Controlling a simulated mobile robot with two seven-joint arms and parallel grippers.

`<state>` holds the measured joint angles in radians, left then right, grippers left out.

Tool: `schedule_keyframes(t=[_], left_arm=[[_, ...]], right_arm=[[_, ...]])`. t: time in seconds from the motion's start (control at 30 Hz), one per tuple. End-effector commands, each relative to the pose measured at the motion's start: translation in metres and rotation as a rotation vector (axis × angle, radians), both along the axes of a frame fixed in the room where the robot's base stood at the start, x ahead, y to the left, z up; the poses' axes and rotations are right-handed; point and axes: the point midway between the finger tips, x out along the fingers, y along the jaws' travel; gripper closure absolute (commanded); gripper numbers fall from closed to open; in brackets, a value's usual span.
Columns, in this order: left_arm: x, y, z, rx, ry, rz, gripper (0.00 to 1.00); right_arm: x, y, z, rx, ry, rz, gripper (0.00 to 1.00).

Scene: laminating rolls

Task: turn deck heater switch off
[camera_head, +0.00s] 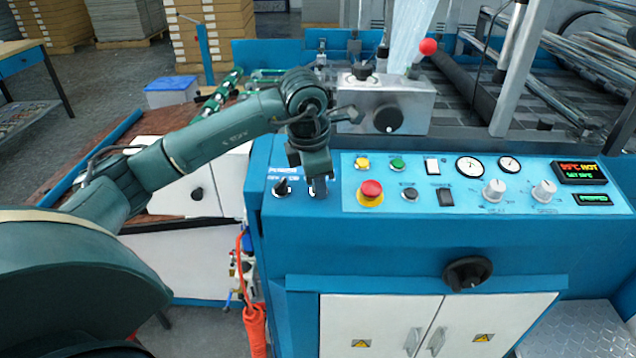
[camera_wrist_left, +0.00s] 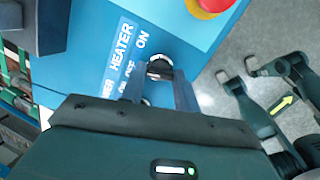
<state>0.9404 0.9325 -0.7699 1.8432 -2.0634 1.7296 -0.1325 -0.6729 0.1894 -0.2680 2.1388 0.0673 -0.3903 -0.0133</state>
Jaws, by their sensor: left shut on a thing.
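The deck heater switch (camera_wrist_left: 159,66) is a small dark rotary knob with a pale collar on the blue panel, beside the printed words HEATER, OFF and ON in the left wrist view. My left gripper (camera_head: 317,190) reaches down to the left end of the control panel and is shut on this switch. In the left wrist view its two fingers (camera_wrist_left: 159,82) lie on either side of the knob. In the head view the fingers hide most of the switch. Which label the knob points to cannot be told.
A black power knob (camera_head: 283,187) stands close left of the gripper. A red and yellow emergency stop (camera_head: 371,191) is to its right, with buttons, gauges and dials beyond. A grey metal box (camera_head: 400,105) with a black knob rises behind the panel.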

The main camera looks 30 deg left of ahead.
Motion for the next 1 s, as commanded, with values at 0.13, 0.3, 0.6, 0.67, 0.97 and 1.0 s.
schedule_keyframes(t=[0.13, 0.3, 0.6, 0.67, 0.97, 1.0], left_arm=[[0.0, -0.0002, -0.0013, -0.019, -0.014, 0.106, 0.92], [-0.0002, -0.0002, -0.001, -0.037, -0.024, 0.201, 0.92], [-0.0002, -0.0004, 0.0, -0.053, -0.034, 0.284, 0.92], [-0.0003, -0.0004, 0.0002, -0.055, -0.034, 0.289, 0.92], [-0.0003, -0.0003, 0.0005, -0.056, -0.035, 0.296, 0.92], [-0.0003, -0.0003, 0.0004, -0.056, -0.035, 0.296, 0.92]], right_arm=[[0.0005, -0.0009, -0.0055, 0.017, 0.002, -0.013, 0.64], [0.0029, -0.0002, -0.0039, 0.033, -0.006, -0.025, 0.64], [0.0034, 0.0007, -0.0048, 0.042, -0.008, -0.027, 0.64], [0.0033, 0.0008, -0.005, 0.043, -0.007, -0.026, 0.64], [0.0025, 0.0009, -0.0061, 0.042, -0.004, -0.023, 0.64], [0.0023, 0.001, -0.0064, 0.041, -0.004, -0.023, 0.64]])
